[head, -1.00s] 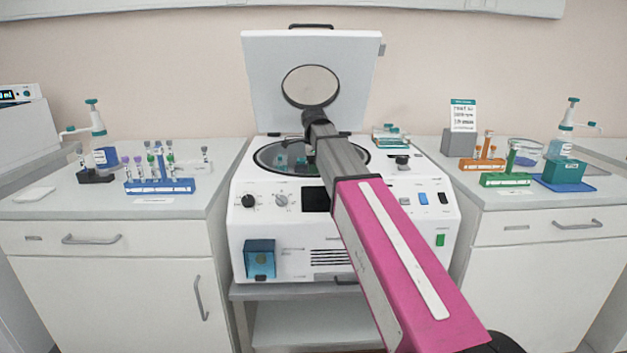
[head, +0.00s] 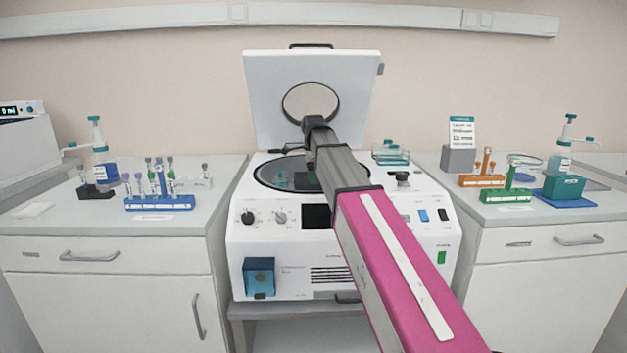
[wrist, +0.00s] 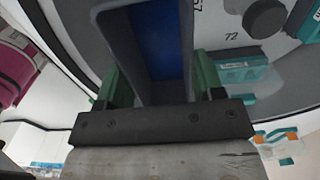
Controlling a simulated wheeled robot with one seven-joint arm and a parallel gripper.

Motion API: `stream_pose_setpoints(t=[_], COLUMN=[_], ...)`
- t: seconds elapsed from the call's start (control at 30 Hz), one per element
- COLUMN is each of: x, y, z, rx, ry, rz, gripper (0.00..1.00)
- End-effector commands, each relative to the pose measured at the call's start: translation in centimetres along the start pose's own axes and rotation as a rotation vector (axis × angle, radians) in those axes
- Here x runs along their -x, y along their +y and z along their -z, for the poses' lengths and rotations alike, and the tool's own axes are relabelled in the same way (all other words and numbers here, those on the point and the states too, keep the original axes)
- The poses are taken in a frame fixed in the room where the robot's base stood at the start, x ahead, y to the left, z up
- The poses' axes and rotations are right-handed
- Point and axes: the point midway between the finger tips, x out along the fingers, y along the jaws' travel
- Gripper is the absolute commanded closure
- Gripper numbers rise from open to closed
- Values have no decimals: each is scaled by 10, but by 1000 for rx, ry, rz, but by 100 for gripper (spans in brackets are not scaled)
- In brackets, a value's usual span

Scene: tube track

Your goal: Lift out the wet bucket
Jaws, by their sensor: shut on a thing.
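The centrifuge (head: 285,275) stands in the middle with its lid (head: 263,95) raised and its round bowl (head: 262,175) open. In the head view my gripper is hidden by my own arm, which reaches over the bowl. In the wrist view my gripper (wrist: 147,15) is close up, its dark fingers shut with a dark blue part, likely the bucket (wrist: 160,45), between them. Green parts show on both sides of the fingers. A teal bucket-like piece (wrist: 240,68) with a label sits to the right, near a dark knob and the number 72. Wetness cannot be made out.
The left bench holds a blue tube rack (head: 158,203) and a pump bottle (head: 103,165). The right bench holds an orange rack (head: 481,181), a green rack (head: 506,196) and a teal box (head: 563,187) on a blue mat. A teal tray (head: 390,157) sits at the centrifuge's back right.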

Motion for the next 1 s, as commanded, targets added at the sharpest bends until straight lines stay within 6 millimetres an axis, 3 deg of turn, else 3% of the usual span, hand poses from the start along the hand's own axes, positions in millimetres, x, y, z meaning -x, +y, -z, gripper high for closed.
stream_pose_setpoints(t=[0.8,1.0], x=[48,50], y=[0,0], z=[0,0], rx=[0,0], ry=[0,0], rz=[1,0], gripper=[61,61])
